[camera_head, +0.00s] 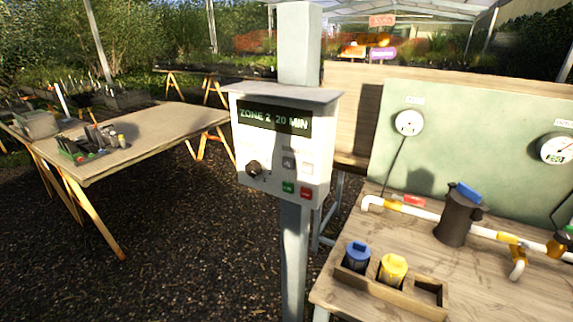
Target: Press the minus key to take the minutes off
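A pale control box (278,145) hangs on a grey post (297,250) in the middle of the head view. Its dark display (273,118) reads "ZONE 2 20 MIN" in light green letters. Below the display are a dark round knob (254,168) at the left and two small greyish keys at the right, the left one (288,162) darker and the right one (307,168) paler. Their marks are too small to read, so I cannot tell which is the minus key. A green key (288,187) and a red key (305,192) sit below them. Neither gripper is in view.
At the right a wooden bench (480,290) carries a pipe with a dark filter body (458,215) and a wooden holder (400,297) with blue and yellow capped parts. A green board (450,140) bears gauges. A wooden table (150,150) stands at the left. Gravel (190,260) before it is clear.

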